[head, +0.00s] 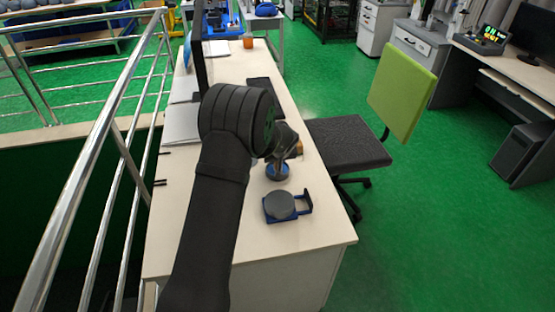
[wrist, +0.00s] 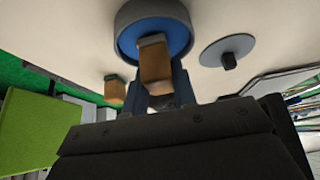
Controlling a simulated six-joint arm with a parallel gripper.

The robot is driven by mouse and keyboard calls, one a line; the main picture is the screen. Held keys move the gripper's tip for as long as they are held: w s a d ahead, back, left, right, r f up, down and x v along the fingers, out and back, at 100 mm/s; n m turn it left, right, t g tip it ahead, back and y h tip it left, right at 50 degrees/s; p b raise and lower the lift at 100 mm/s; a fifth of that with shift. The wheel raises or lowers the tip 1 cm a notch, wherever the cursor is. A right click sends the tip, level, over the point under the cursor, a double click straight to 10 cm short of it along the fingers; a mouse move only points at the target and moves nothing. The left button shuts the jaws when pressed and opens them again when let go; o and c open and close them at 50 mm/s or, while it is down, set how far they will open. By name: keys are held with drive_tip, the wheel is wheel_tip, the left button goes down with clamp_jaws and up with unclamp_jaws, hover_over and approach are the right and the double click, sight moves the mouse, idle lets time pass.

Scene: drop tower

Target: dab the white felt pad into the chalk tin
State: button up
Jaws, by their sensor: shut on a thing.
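My gripper (head: 285,150) points down over the desk, and its fingers also show in the wrist view (wrist: 166,88). It is shut on a tan wooden block (wrist: 154,60).
A grey disc with a dark knob (wrist: 228,50) lies beside the tin. Another tan block (wrist: 115,90) is on the other side. A grey disc on a blue stand (head: 281,205) sits nearer on the desk (head: 320,222). A green-backed chair (head: 402,92) stands at the right edge.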

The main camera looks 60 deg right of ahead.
drive_tip(key=shift+f, duration=0.4)
idle(1.0)
drive_tip(key=shift+r, duration=3.55)
